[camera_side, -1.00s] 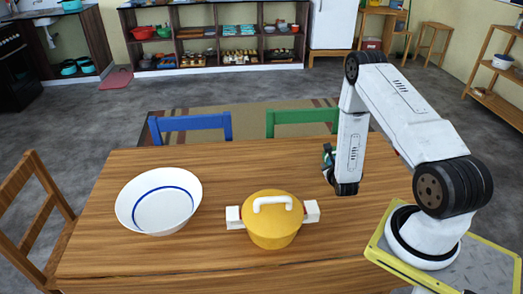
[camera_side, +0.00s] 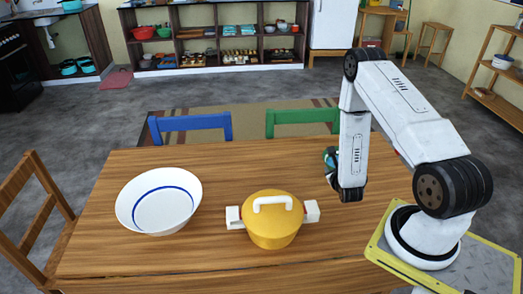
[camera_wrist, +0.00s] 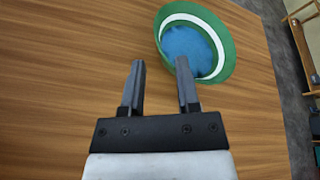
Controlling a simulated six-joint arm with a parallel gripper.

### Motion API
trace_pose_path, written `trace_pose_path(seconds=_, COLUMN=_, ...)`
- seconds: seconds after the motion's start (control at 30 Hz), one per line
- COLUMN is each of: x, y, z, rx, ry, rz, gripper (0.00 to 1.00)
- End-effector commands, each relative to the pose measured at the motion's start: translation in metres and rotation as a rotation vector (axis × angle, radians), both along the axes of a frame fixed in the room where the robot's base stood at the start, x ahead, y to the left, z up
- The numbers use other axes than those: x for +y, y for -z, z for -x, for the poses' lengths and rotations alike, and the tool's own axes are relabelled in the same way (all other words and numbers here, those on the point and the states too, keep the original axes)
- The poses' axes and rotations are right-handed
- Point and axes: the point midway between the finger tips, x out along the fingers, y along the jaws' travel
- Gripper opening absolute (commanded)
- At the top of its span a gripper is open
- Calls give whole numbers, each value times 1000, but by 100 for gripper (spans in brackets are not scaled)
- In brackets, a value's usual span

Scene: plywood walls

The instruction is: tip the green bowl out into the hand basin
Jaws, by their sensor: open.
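The green bowl (camera_wrist: 233,48) shows in the wrist view at the upper right, upright on the table, with a white band inside and blue contents (camera_wrist: 188,50). My gripper (camera_wrist: 160,68) is open and empty. Its right fingertip lies at the bowl's near left rim in the picture; I cannot tell whether it touches. In the side view my arm hides nearly all of the green bowl, and my gripper (camera_side: 333,172) shows only partly, behind my forearm. The hand basin appears to be the wide white bowl with a blue ring (camera_side: 160,203) on the left of the table; it looks empty.
A yellow lidded pot (camera_side: 272,228) with white handles stands mid-table, between the white basin and my arm. The wooden table (camera_side: 210,255) is otherwise mostly clear. Blue (camera_side: 190,123) and green (camera_side: 300,116) chairs stand at its far edge, and a wooden chair (camera_side: 35,215) at the left.

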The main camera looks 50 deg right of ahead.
Motion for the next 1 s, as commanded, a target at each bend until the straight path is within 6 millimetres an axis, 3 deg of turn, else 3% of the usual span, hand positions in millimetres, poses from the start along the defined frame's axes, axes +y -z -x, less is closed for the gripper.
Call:
trace_pose_path(seconds=0.27, x=5, y=-7, z=-12, rx=79, ry=-61, rz=31, gripper=41)
trace_pose_path(seconds=0.47, x=21, y=-22, z=-35, rx=269, ry=-218, rz=111, gripper=41)
trace_pose_path(seconds=0.7, x=56, y=-47, z=-63, rx=562, ry=-507, rz=265, gripper=41)
trace_pose_path(seconds=1.0, x=110, y=-81, z=-80, rx=881, ry=-925, rz=517, gripper=41)
